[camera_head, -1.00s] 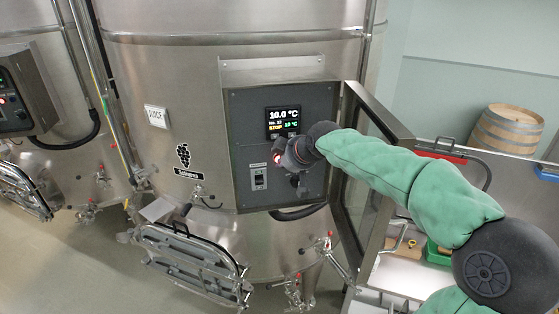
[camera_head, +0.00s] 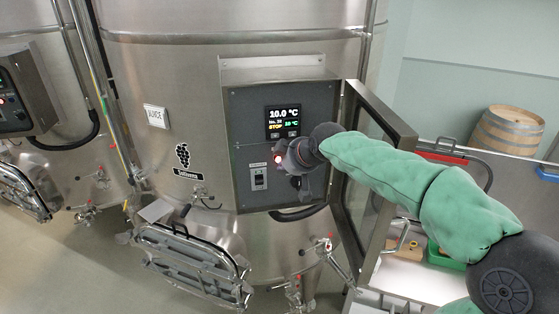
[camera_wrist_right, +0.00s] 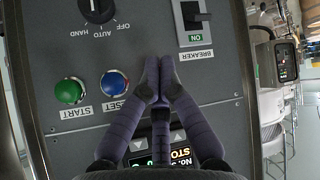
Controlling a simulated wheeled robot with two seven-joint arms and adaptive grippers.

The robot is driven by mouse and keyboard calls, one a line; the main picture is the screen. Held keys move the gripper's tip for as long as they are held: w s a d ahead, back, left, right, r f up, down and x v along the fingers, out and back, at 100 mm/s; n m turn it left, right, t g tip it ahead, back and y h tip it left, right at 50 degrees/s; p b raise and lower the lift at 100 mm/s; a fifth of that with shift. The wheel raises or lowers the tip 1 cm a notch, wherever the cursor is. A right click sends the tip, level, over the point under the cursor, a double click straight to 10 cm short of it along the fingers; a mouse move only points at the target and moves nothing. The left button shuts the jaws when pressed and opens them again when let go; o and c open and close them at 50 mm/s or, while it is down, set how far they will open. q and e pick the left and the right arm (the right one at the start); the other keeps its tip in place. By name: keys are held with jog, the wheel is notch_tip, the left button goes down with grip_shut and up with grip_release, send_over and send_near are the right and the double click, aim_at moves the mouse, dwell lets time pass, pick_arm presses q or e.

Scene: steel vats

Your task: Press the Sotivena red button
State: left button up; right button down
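The control panel (camera_head: 245,130) is on the steel vat with a grape logo (camera_head: 183,156); the lettering below the logo is too small to read surely. A red lit button (camera_head: 278,158) shows on the panel below the display, just left of my right gripper (camera_head: 287,160). In the right wrist view my right gripper (camera_wrist_right: 158,82) has its fingertips together, with nothing visible between them, in front of the panel. The red button is not visible there. Whether the fingertips touch the panel cannot be told. My left gripper is not in view.
In the wrist view a green START button (camera_wrist_right: 69,91), a blue RESET button (camera_wrist_right: 114,83), a selector knob (camera_wrist_right: 97,10) and a breaker (camera_wrist_right: 195,22) are close by. The open panel door (camera_head: 365,170) stands right of the panel, beside my right arm. Another vat's panel (camera_head: 20,95) is at left.

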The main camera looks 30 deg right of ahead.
jog(key=s, duration=0.1)
jog(key=s+a+b, duration=0.1)
jog(key=s, duration=0.1)
jog(key=s+b, duration=0.1)
jog(key=shift+s+a, duration=0.25)
jog(key=shift+s, duration=0.15)
dwell(0.7)
